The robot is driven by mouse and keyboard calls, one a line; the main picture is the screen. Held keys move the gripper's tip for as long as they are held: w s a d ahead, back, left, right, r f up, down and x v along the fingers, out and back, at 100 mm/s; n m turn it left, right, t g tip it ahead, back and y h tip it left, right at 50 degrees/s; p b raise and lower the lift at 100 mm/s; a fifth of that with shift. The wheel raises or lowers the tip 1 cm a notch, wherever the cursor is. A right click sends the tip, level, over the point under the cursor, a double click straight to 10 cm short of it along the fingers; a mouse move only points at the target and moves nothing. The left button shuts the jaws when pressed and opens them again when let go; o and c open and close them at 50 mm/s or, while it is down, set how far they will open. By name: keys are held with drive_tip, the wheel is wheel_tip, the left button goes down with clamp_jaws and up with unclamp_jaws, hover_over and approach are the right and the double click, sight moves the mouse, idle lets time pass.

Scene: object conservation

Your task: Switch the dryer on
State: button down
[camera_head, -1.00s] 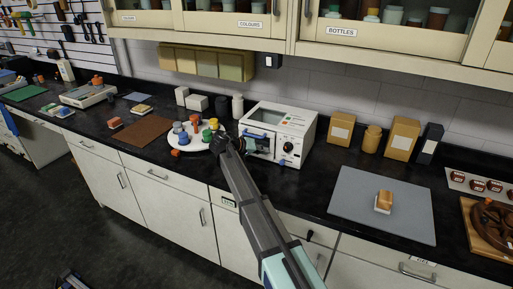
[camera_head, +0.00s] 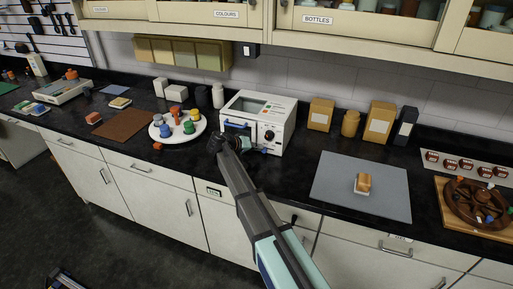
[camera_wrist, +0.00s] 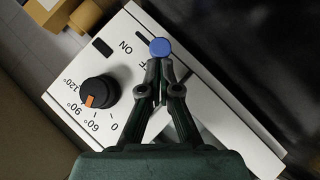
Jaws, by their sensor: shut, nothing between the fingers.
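The dryer (camera_head: 283,112) is a white box on the black counter, with a window, a blue handle (camera_head: 237,125) and a black dial (camera_head: 269,135) on its front. In the wrist view, the dial (camera_wrist: 99,91) has an orange pointer near the 90° mark. A blue round-tipped switch (camera_wrist: 160,47) sits beside the lettering ON and a partly hidden OFF label. My gripper (camera_wrist: 158,98) is shut and empty, its fingertips just short of the blue tip. I cannot tell whether they touch. In the head view my gripper (camera_head: 250,147) is at the dryer's lower front.
A round white tray (camera_head: 158,135) with several coloured bottles stands left of the dryer. A grey mat (camera_head: 335,185) with a small block lies to the right. Tan boxes and a jar (camera_head: 350,123) stand behind it. Wall cabinets hang above.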

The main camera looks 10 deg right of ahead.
sight(269, 143)
drive_tip(key=s+d+b, duration=0.2)
drive_tip(key=d, duration=0.1)
drive_tip(key=shift+d+f, duration=0.1)
drive_tip(key=shift+d, duration=0.2)
drive_tip(key=shift+w+a+r, duration=0.25)
drive_tip(key=shift+a+r, duration=0.15)
drive_tip(key=shift+r, duration=0.2)
drive_tip(key=shift+w+a+r, duration=0.2)
drive_tip(key=shift+a+r, duration=0.3)
drive_tip(key=shift+w+a+r, duration=0.2)
drive_tip(key=shift+a+r, duration=0.25)
drive_tip(key=shift+r, duration=0.05)
drive_tip(key=b+v, duration=0.3)
drive_tip(key=v, duration=0.7)
